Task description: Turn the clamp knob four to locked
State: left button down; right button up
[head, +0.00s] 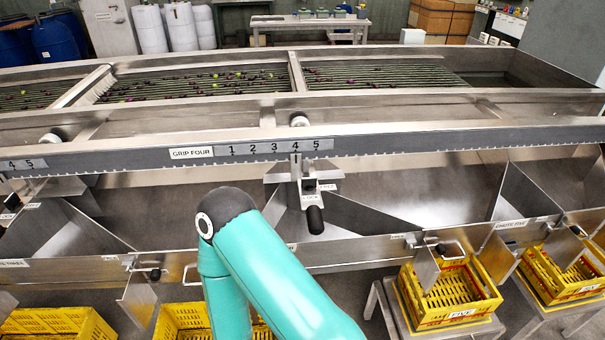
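The rail scale labelled GRIP FOUR (191,153) carries the numbers 1 to 5. Its metal clamp slide (295,168) stands below the 4. A dark clamp knob (309,186) sits on the slide, beside a small white plate that seems to read FREE (328,187). A black handle (315,220) hangs down below the knob. I cannot tell whether it is part of the knob. A teal arm link of mine crosses the lower middle, its dark elbow joint left of the clamp. Neither of my grippers shows.
Metal chutes and dividers (508,200) run below the rail. Yellow crates (450,292) stand under the chutes. Another scale (22,164) with a black knob (12,202) is at the far left. The roller bed (200,84) holds many small dark fruits behind the rail.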

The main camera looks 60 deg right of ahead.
aim_at(308, 183)
jog(key=z, duration=0.1)
jog(key=k, duration=1.05)
jog(key=z, duration=0.3)
jog(key=i, duration=1)
jog(key=z, duration=0.15)
